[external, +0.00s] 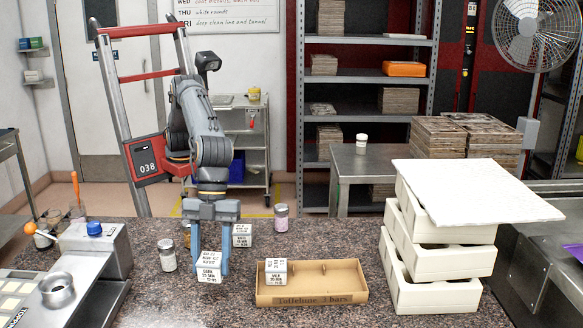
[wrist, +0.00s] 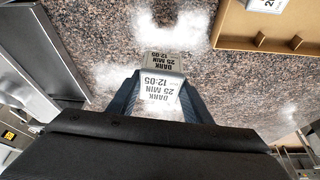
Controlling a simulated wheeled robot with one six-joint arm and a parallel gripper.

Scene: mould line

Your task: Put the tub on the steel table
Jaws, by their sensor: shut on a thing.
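A small grey tub (external: 208,268) with white labels is between the fingers of my gripper (external: 207,262), low over the speckled counter. In the wrist view, the tub (wrist: 160,85) reads DARK, 25 MIN, 12:05, and the fingers of my gripper (wrist: 158,97) press on its two sides. I cannot tell whether its underside touches the counter. The steel table (external: 385,164) stands behind the counter, right of centre. A small white-lidded jar (external: 361,144) is on its left part, and stacks of brown slabs (external: 452,143) cover its right part.
A cardboard tray (external: 335,280) holding a similar labelled tub (external: 276,270) lies right of my gripper. Another labelled tub (external: 242,236) and jars (external: 167,256) stand nearby. Stacked white crates (external: 440,262) rise at the right, between counter and table side. A scale (external: 95,250) is left.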

